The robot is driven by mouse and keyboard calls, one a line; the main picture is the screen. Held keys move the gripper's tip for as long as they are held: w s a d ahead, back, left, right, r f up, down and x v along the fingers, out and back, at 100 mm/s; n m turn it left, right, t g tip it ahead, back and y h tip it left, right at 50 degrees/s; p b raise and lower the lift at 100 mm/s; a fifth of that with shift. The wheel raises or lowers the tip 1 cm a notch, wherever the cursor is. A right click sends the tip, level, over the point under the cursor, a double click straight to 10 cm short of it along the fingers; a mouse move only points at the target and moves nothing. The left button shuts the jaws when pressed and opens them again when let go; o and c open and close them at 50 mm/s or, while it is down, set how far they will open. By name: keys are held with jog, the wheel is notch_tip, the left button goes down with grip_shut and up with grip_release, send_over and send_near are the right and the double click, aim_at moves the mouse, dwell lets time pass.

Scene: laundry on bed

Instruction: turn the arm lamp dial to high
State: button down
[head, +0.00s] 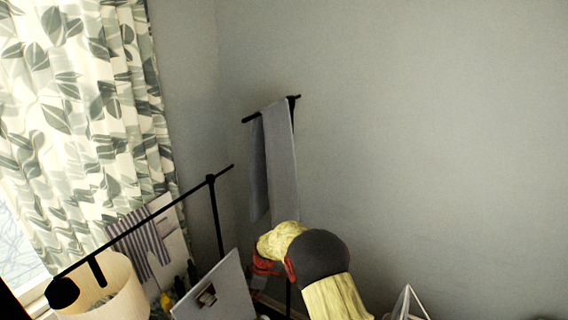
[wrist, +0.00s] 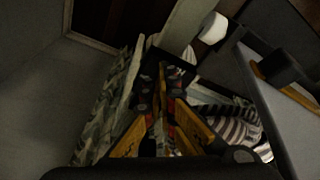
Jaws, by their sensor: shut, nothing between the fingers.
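The arm lamp stands at the lower left of the head view, with a slanted black arm (head: 150,218), a black upright pole (head: 217,215) and a pleated cream shade (head: 112,292). A black rounded knob (head: 62,293) sits at the arm's low left end. I cannot tell whether it is the dial, and no dial mark or setting can be read. My gripper (wrist: 162,80) shows in the wrist view, with yellow and dark fingers shut and nothing between them. It does not show clearly in the head view, so its distance to the lamp cannot be told.
A leaf-patterned curtain (head: 75,110) hangs at the left. A grey cloth (head: 281,160) hangs on a black stand. Striped cloth (wrist: 240,128) lies right of my gripper. The right wall is bare.

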jog(key=shift+s+f+b, duration=0.3)
jog(key=shift+s+b, duration=0.25)
jog(key=shift+b, duration=0.95)
jog(key=shift+d, duration=0.15)
jog(key=shift+d, duration=0.25)
jog(key=shift+w+r, duration=0.15)
jog(key=shift+r, duration=0.2)
jog(key=shift+a+p+v, duration=0.2)
jog(key=shift+a+v, duration=0.05)
jog(key=shift+v, duration=0.7)
jog(key=shift+a+p+v, duration=0.2)
jog(key=shift+v, duration=0.75)
jog(key=shift+a+p+v, duration=0.2)
jog(key=shift+a+v, duration=0.05)
jog(key=shift+v, duration=0.65)
jog(key=shift+r, duration=0.2)
